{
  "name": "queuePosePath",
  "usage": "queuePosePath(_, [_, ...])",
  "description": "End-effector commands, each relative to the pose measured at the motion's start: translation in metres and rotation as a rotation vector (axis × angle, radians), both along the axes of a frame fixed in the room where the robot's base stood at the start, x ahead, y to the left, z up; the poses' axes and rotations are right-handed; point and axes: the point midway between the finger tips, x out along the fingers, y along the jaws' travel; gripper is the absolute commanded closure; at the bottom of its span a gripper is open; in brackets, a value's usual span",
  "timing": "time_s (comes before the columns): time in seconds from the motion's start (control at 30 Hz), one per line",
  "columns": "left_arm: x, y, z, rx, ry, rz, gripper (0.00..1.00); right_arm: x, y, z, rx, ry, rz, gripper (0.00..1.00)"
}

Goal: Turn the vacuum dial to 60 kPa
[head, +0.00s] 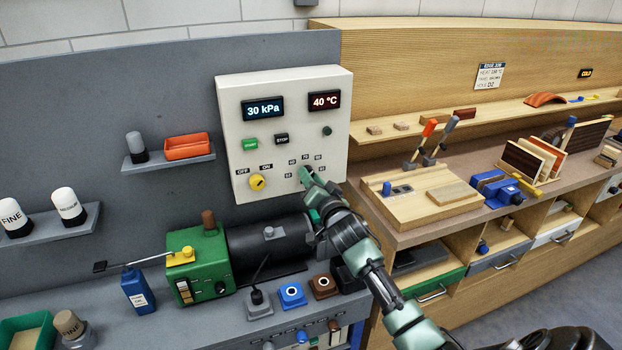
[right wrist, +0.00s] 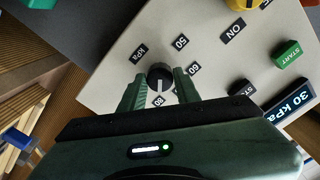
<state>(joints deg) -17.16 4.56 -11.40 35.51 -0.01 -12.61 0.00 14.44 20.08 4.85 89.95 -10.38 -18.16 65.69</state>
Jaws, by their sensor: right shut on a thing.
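The white control panel (head: 236,108) on the back wall has a display (head: 262,107) reading 30 kPa. The black vacuum dial (right wrist: 160,75) sits low on the panel's right side, with small number labels around it. My right gripper (right wrist: 160,88) is shut on the dial, one green finger on each side. A pale pointer line shows on the dial face; I cannot tell which number it marks. In the head view the right gripper (head: 309,181) covers the dial. My left gripper is not in view.
A yellow OFF/ON knob (head: 257,182), a green START button (head: 250,143) and a black STOP button (head: 282,139) are on the same panel. A green and black pump (head: 268,240) stands below it. A wooden bench (head: 400,230) lies to the right.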

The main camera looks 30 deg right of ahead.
Motion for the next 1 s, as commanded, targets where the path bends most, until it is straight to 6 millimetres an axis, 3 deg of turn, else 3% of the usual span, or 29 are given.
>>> queuePosePath(0.37, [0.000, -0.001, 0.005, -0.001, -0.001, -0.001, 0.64, 0.000, 0.000, 0.000, -0.203, 0.050, 0.001, 1.00])
queuePosePath(1.0, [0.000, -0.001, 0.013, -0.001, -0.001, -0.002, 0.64, 0.000, -0.001, -0.001, -0.793, 0.194, 0.001, 1.00])
